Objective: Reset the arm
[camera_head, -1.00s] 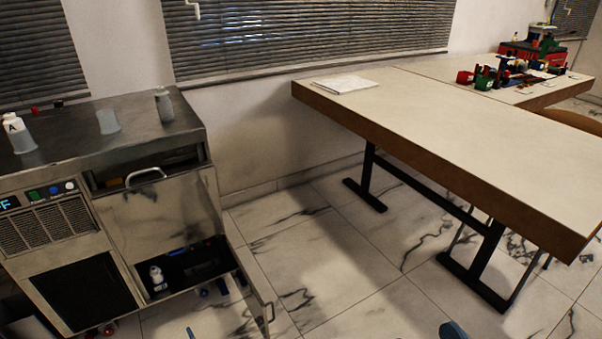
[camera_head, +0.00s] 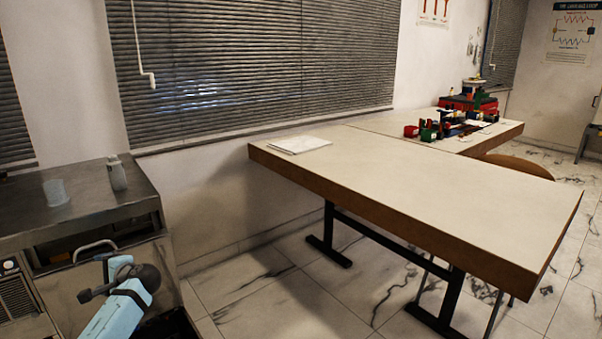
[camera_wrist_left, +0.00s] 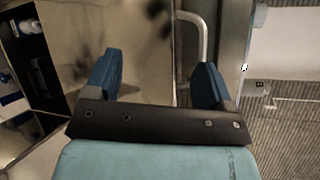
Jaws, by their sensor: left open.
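My left arm (camera_head: 118,308), light blue with dark grey joints, rises at the lower left of the head view, in front of the steel cabinet. In the left wrist view my left gripper (camera_wrist_left: 155,75) has its two blue fingers wide apart with nothing between them. Beyond the fingers are the cabinet's steel front and a curved bar handle (camera_wrist_left: 193,40). My right gripper is in neither view.
The steel cabinet (camera_head: 85,215) carries a clear beaker (camera_head: 56,192) and a grey bottle (camera_head: 117,174). Its open drawer shows in part. A long pale table (camera_head: 430,190) holds papers (camera_head: 299,144) and coloured parts (camera_head: 430,130). Tiled floor (camera_head: 290,310) is clear between cabinet and table.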

